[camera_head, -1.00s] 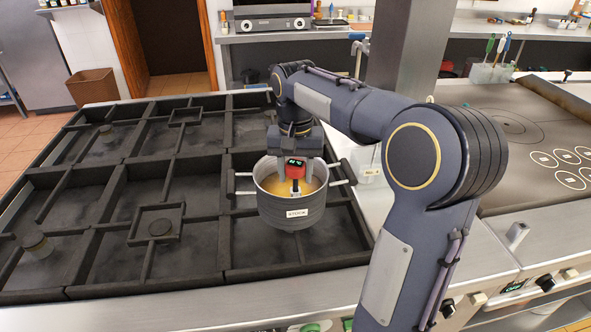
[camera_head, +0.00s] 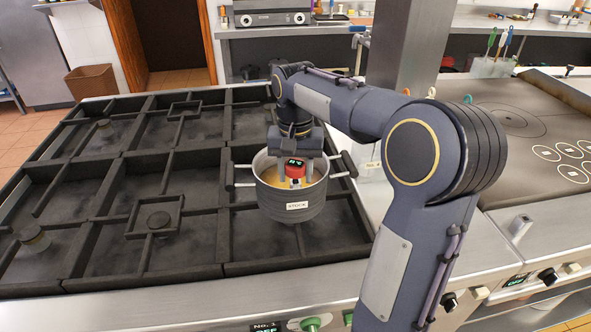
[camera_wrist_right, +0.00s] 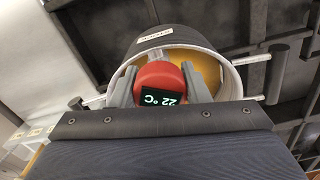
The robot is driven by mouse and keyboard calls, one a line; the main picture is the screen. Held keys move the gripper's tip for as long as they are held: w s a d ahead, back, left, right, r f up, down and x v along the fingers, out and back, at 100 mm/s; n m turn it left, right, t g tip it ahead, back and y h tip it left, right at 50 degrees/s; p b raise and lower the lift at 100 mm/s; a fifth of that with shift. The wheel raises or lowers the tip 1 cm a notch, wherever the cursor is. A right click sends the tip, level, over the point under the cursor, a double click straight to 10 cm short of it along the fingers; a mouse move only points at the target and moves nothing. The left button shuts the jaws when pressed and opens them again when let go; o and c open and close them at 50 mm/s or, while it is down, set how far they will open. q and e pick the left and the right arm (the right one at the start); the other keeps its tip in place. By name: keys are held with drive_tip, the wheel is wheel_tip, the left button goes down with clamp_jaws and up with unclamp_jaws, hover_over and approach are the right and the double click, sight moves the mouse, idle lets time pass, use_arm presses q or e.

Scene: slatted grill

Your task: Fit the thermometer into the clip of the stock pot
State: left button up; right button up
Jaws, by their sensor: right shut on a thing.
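The stock pot (camera_head: 292,208) is a grey pot with a STOCK label and orange-yellow liquid inside. It stands on the grate at the right of the burner range. The thermometer (camera_head: 296,167) has a red head with a small dark display, which reads 22 °C in the right wrist view (camera_wrist_right: 162,98). My right gripper (camera_head: 297,175) is shut on the red head, low over the pot's mouth near the label side. A pale grey piece shows between the head and the rim in the wrist view. The clip and probe are mostly hidden, so I cannot tell whether they are engaged. My left gripper is not in view.
The black slatted range (camera_head: 160,190) is otherwise bare. The pot's side handles (camera_head: 344,168) stick out near my right arm. A grey column (camera_head: 408,50) stands behind the arm. A griddle top (camera_head: 500,130) lies to the right.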

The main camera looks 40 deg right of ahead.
drive_tip(key=shift+f, duration=0.15)
drive_tip(key=o, duration=1.1)
wheel_tip(320, 180, up, 8)
drive_tip(key=shift+f+p, duration=0.1)
drive_tip(key=shift+p, duration=0.2)
